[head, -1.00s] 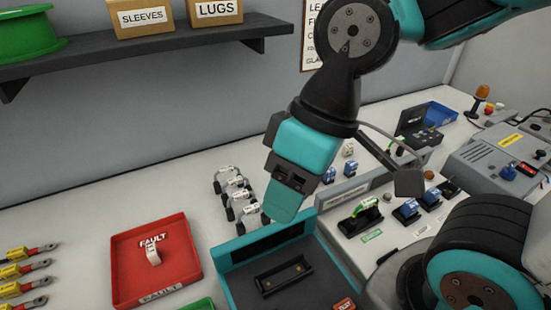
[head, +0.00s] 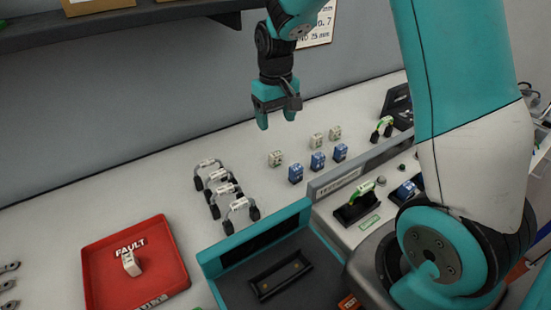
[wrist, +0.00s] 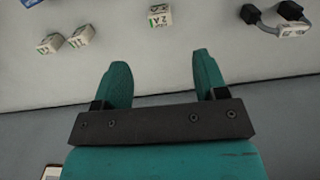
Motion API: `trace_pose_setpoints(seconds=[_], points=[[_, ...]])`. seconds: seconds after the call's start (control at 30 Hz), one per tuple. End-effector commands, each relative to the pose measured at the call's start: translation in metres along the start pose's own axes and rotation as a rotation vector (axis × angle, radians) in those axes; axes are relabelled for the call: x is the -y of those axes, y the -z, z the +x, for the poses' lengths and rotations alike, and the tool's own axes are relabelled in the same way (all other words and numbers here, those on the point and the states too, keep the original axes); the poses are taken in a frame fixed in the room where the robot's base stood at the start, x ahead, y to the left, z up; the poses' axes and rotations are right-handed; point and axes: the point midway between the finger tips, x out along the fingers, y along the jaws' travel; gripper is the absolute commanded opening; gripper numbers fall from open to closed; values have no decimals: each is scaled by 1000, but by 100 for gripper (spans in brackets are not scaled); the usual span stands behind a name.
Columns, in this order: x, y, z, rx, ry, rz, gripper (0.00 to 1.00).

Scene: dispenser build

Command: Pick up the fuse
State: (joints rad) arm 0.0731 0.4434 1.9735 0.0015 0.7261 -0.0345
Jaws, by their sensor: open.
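Small fuse-like blocks stand on the bench in the head view. Three are cream: one at the left (head: 275,158), one in the middle (head: 317,140) and one at the right (head: 334,132). Three blue blocks (head: 318,160) stand in front of them. My gripper (head: 276,118) is open and empty, raised above the bench behind the left cream block. In the wrist view, that cream block (wrist: 160,15) shows beyond the open fingers (wrist: 162,70), with the other two cream blocks (wrist: 65,40) to the left. Their markings are too small to read surely.
Several grey cables with black ends (head: 222,187) stand left of the blocks. A red FAULT tray (head: 105,280) holds a white block (head: 131,263). A teal-edged station (head: 230,285) is in front, and a dark shelf (head: 130,20) hangs on the wall.

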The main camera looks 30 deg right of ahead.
Motion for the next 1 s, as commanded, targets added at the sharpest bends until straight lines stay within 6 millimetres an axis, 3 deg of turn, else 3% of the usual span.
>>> trace_pose_setpoints(seconds=[0.1,0.3,0.53,0.8,1.0], points=[[0,-1,28,6,1,0,66],[0,0,60,2,1,-1,66],[0,0,77,2,1,-1,66],[0,1,115,2,1,-1,66],[0,2,120,-3,1,-1,66]])
